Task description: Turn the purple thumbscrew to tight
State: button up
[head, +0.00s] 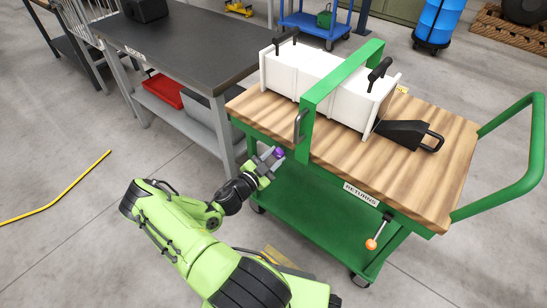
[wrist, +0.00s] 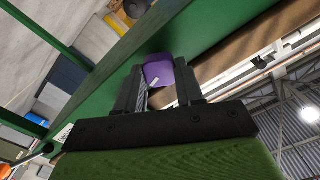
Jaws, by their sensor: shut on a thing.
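The purple thumbscrew (head: 279,153) is at the near left edge of the green cart, just below the wooden top. In the wrist view it is a rounded purple knob (wrist: 161,70) with a small pale mark on its face. My gripper (head: 270,160) is shut on it, with one dark finger on each side in the wrist view. The thumbscrew's threaded part is hidden, and I cannot tell how tight it is.
A green bar (head: 338,78) arches over a white box (head: 343,99) on the cart's wooden top (head: 447,190). A grey handle (head: 299,125) is near my gripper. A lever with an orange knob (head: 371,244) hangs in front. A workbench (head: 190,45) stands behind left.

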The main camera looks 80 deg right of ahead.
jog(key=shift+f+m, duration=0.1)
jog(key=shift+m, duration=0.3)
jog(key=o, duration=1.1)
jog(key=shift+c, duration=0.2)
jog(key=shift+a, duration=0.1)
jog(key=p+v, duration=0.3)
jog(key=v, duration=1.2)
jog(key=shift+w+a, duration=0.2)
jog(key=shift+a, duration=0.1)
